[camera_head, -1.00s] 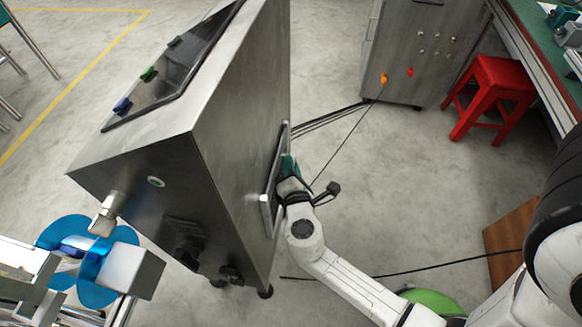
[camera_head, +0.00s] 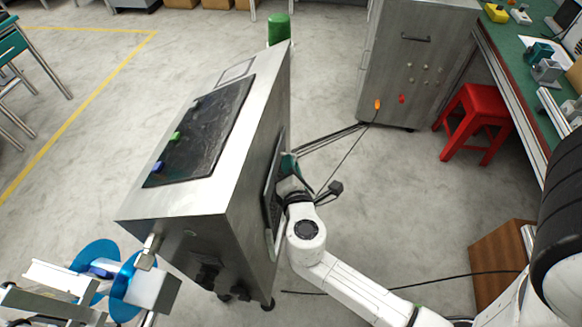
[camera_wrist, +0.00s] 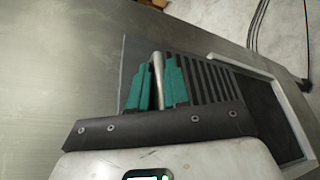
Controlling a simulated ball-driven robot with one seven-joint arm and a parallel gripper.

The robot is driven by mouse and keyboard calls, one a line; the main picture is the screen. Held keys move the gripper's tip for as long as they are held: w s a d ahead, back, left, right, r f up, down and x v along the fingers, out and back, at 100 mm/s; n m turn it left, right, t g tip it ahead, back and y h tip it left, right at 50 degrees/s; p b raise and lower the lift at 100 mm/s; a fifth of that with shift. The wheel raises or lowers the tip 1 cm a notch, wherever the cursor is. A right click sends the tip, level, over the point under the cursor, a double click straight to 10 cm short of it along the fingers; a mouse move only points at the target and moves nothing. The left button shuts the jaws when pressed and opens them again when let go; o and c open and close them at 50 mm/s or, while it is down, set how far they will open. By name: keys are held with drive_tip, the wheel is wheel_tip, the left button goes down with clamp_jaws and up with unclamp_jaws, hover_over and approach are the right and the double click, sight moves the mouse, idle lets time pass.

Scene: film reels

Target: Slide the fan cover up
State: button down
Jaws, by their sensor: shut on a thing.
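The fan cover is a grey plate with dark slats (camera_wrist: 207,82) on the side of a steel cabinet. A thin metal handle bar (camera_wrist: 158,72) stands out from it. My gripper (camera_wrist: 157,92) has green fingers on both sides of the bar and is shut on it. Right of the slats in the wrist view, a pale frame (camera_wrist: 291,112) borders a dark area. In the head view, my gripper (camera_head: 289,163) is against the cabinet's right side, and the cover is seen edge-on and mostly hidden.
The steel cabinet (camera_head: 240,180) has a sloped dark panel with small coloured knobs. Blue reels (camera_head: 125,285) are at lower left. A grey cabinet (camera_head: 410,65), red stool (camera_head: 478,115) and green-topped workbench (camera_head: 510,50) stand right. Cables cross the otherwise open floor right of the steel cabinet.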

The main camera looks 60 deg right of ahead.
drive_tip(key=shift+r, duration=0.4)
drive_tip(key=c, duration=1.4)
unclamp_jaws()
drive_tip(key=shift+c, duration=0.2)
drive_tip(key=shift+s+a, duration=0.15)
drive_tip(key=shift+a, duration=0.05)
drive_tip(key=b+v, duration=0.1)
drive_tip(key=v, duration=0.9)
drive_tip(key=shift+s+b, duration=0.2)
drive_tip(key=shift+b, duration=0.15)
